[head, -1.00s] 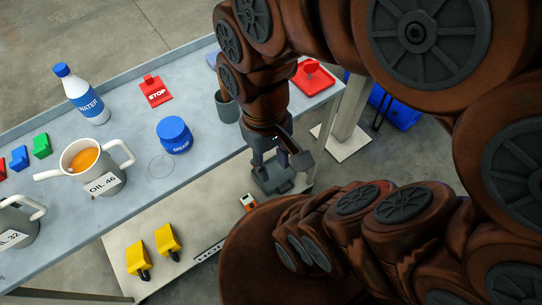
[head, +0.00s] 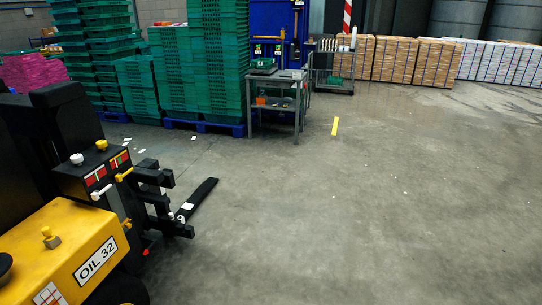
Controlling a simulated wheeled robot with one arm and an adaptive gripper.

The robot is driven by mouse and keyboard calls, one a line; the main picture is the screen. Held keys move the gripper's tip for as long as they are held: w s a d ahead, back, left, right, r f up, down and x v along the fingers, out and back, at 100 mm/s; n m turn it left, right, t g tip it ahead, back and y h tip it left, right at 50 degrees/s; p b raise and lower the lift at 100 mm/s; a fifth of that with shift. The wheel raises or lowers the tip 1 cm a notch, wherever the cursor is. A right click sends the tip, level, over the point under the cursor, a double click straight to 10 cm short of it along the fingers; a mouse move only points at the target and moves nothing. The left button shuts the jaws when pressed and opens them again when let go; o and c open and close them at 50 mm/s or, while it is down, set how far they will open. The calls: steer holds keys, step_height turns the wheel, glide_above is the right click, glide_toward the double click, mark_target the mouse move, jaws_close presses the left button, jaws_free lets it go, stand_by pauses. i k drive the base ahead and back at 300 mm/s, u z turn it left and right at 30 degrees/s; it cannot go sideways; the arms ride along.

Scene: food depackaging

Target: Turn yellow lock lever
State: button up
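A yellow lever (head: 124,175) sits on the black front panel of a yellow and black forklift-like machine (head: 75,245) at the left. It slants up to the right, beside a small red and green label. A yellow knob (head: 101,145) and a white knob (head: 77,158) stand on top of the panel. A yellow cap (head: 48,235) is on the body near the "OIL 32" label. My gripper and arm are not in view.
The machine's dark fork (head: 197,200) sticks out low over the floor. Green crate stacks (head: 190,75), a grey cart (head: 278,100) and boxed pallets (head: 410,60) stand at the back. The concrete floor (head: 350,210) at centre and right is clear.

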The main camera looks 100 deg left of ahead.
mark_target(119, 177)
steer(key=u, duration=3.7)
steer(key=i, duration=1.65)
steer(key=u, duration=0.5)
steer(key=i, duration=0.7)
steer(key=u, duration=0.35)
